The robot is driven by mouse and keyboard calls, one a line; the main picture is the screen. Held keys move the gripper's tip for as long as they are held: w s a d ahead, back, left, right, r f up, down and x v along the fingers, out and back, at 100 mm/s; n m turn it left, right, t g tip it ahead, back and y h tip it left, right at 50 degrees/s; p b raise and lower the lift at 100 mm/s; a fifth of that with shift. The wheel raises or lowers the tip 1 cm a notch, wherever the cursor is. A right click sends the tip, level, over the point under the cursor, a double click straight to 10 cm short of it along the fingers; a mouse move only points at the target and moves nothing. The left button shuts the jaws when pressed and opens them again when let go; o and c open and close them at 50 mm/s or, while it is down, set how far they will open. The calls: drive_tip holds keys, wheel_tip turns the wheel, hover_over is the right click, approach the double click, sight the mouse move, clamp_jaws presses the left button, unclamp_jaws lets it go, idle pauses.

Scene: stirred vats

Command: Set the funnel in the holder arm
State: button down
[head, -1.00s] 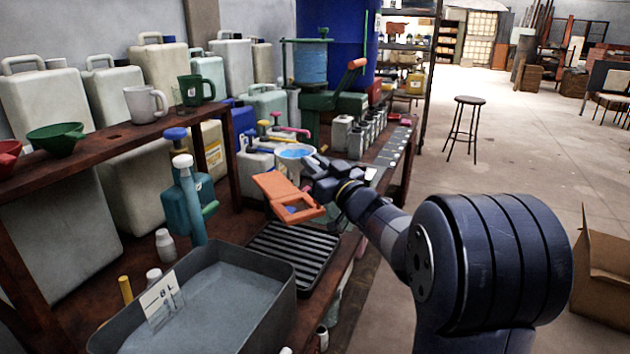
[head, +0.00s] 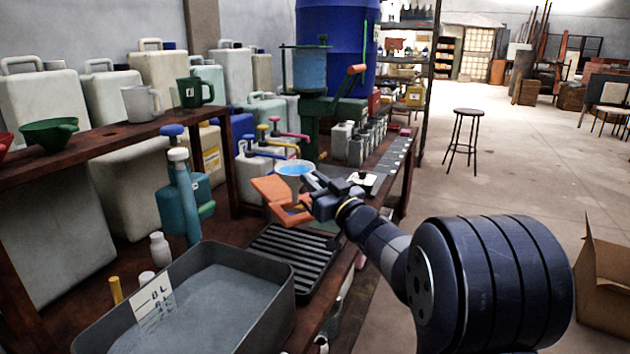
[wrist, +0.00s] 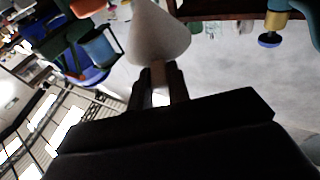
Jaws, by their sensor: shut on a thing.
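The funnel (head: 294,168) is white with a blue inside, and it is upright in the head view. My gripper (head: 314,187) is shut on it from the right. In the wrist view the funnel shows as a pale cone (wrist: 158,38) between my gripper's fingers (wrist: 158,72). The orange bracket, which looks like the holder arm (head: 268,188), is just below and left of the funnel.
A black ribbed drain rack (head: 268,253) lies below the bracket. A grey basin (head: 292,275) stands in front. Bottles with coloured pump tops (head: 265,165) crowd the left and back. A blue vat (head: 335,40) stands behind.

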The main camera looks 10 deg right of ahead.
wheel_tip(320, 180, down, 7)
drive_tip(key=b, duration=0.4)
drive_tip(key=shift+b, duration=0.4)
drive_tip(key=shift+d+r, duration=0.15)
drive_tip(key=shift+d, duration=0.05)
idle(0.5)
drive_tip(key=c, duration=1.3)
unclamp_jaws()
drive_tip(key=shift+o, duration=0.2)
drive_tip(key=p+v, duration=0.1)
drive_tip(key=v, duration=0.9)
drive_tip(key=shift+s+d, duration=0.2)
drive_tip(key=shift+s, duration=0.1)
drive_tip(key=shift+w, duration=0.1)
